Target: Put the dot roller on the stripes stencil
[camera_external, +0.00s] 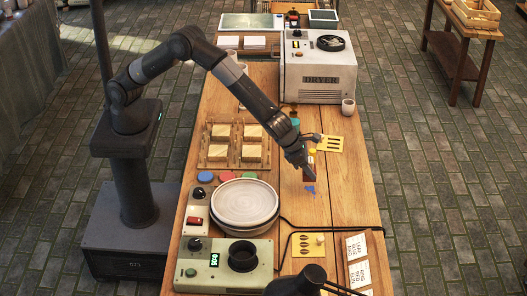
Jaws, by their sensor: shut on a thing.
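The stripes stencil (331,144) is a yellow plate with dark parallel slots. It lies flat on the wooden table, right of my gripper and in front of the dryer. My gripper (304,172) points down over the table's middle, just left of and nearer than the stencil. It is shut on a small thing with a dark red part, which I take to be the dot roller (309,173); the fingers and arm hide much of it. Whether it touches the table I cannot tell. A blue patch (310,190) shows just below it, and a small yellow thing beside it.
A white dryer (318,80) stands behind the stencil. A wooden rack (232,158) with cream blocks, coloured discs, stacked plates (245,202) and a control box (223,264) fill the left side. A yellow leaf-slot stencil (308,245) and white cards (357,247) lie at front right. A black cable runs nearby.

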